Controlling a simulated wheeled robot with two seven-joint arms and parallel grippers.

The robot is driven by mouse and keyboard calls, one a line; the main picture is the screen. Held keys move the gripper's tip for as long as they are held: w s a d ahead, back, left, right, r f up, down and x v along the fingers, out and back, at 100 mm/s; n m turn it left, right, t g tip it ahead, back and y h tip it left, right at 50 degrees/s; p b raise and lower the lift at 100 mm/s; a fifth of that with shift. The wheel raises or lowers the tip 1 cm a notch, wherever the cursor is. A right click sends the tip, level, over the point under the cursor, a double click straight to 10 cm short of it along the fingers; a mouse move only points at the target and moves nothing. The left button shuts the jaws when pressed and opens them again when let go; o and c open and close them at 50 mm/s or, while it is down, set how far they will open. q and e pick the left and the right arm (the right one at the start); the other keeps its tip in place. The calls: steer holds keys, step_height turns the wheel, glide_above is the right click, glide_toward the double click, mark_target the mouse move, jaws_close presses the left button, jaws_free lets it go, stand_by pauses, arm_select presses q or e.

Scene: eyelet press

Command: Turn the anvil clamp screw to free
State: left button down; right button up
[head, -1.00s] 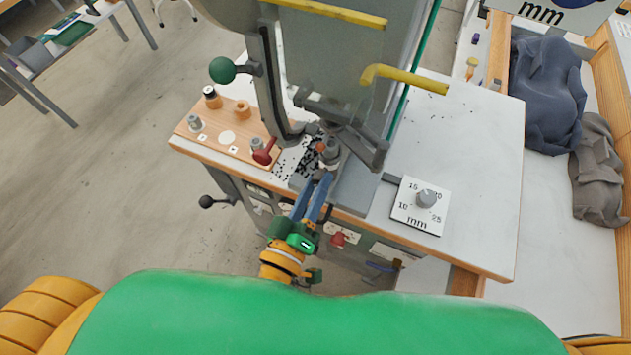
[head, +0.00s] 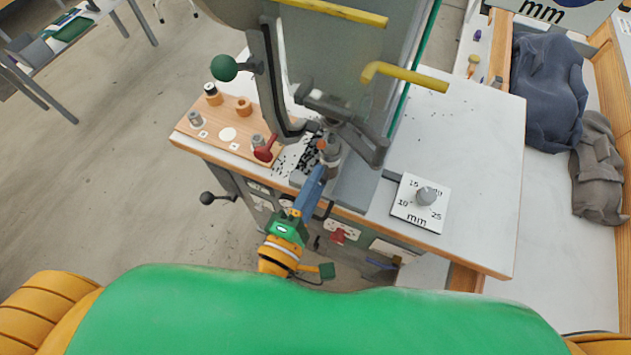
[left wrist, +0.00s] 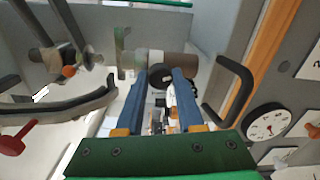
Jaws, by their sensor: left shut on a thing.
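My left gripper (head: 319,171) reaches up to the front of the press, with its blue fingers at the grey anvil area below the press head. In the left wrist view its fingertips (left wrist: 161,76) close around a dark round knob end (left wrist: 158,77), which I take to be the anvil clamp screw. A grey-brown cylinder (left wrist: 180,65) lies just behind it. In the head view the fingers hide the screw, and its exact angle cannot be read. My right gripper is not in view.
A black ball handle (head: 207,197) juts out at the lower left. A dial plate (head: 420,204) lies to the right; the tabletop (head: 470,150) beyond is mostly clear.

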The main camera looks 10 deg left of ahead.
arm_select(q)
steer(key=shift+n+b, duration=2.05)
steer(key=shift+n, duration=4.75)
steer(key=shift+r+t, duration=0.1)
steer(key=shift+t, duration=0.2)
steer(key=c, duration=0.8)
jaws_free()
steer(key=shift+c, duration=0.2)
steer(key=o, duration=0.3)
steer(key=shift+w, duration=0.1)
